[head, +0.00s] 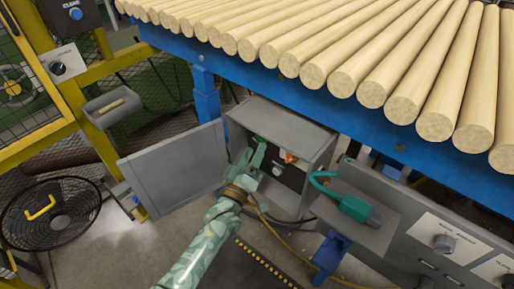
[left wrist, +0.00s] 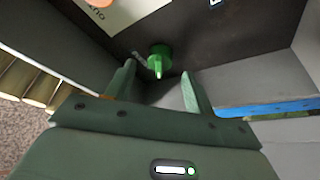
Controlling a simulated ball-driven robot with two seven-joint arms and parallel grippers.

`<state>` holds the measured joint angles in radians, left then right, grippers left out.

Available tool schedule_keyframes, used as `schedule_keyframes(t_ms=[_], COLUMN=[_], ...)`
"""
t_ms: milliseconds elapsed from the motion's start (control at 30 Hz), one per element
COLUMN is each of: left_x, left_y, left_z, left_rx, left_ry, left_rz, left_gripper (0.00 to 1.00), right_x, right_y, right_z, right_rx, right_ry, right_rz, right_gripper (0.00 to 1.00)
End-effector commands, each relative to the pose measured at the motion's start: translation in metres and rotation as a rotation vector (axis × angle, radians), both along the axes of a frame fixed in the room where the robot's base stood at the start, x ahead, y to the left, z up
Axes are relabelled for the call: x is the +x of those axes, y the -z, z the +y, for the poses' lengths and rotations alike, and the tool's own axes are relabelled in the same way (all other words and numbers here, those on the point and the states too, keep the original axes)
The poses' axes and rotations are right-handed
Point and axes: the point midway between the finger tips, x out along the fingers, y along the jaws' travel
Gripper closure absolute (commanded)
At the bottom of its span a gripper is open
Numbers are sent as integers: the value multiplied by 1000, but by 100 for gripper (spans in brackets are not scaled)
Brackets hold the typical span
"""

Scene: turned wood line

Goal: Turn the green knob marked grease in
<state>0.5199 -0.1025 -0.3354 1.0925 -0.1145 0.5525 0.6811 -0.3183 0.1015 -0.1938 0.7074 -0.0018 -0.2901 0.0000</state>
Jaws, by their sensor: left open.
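The green knob (left wrist: 160,60) shows in the left wrist view, on a dark panel (left wrist: 235,45) that bears a white label (left wrist: 122,12). My left gripper (left wrist: 160,84) is open, with one finger on each side of the view and the knob between and beyond them. I see no contact between fingers and knob. In the head view my left gripper (head: 252,157) reaches into the open grey cabinet (head: 312,146) under the table. My right gripper is not in view.
An orange knob (head: 290,157) sits inside the cabinet. The cabinet door (head: 172,168) stands open to the left. A teal tool (head: 352,206) lies on a grey shelf to the right. Turned logs (head: 345,75) lie on the blue table above. A fan (head: 52,213) stands at left.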

Motion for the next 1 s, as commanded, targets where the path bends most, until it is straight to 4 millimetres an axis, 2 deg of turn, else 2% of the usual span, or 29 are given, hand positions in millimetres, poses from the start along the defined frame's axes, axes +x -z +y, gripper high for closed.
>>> schedule_keyframes(t_ms=[100,200,533,700,1000], left_x=[16,23,27,27,27], left_y=[-1,-5,-8,-8,-6], left_z=[-6,-8,-9,-9,-9], left_rx=[0,-1,0,0,22], left_ry=[0,0,-1,-1,0], left_rz=[2,1,1,1,-14], left_gripper=[46,46,46,91,91], right_x=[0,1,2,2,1], right_y=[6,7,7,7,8], right_z=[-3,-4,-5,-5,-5], right_rx=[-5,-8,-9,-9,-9], right_ry=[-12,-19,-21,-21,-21], right_rz=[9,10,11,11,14], right_gripper=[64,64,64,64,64])
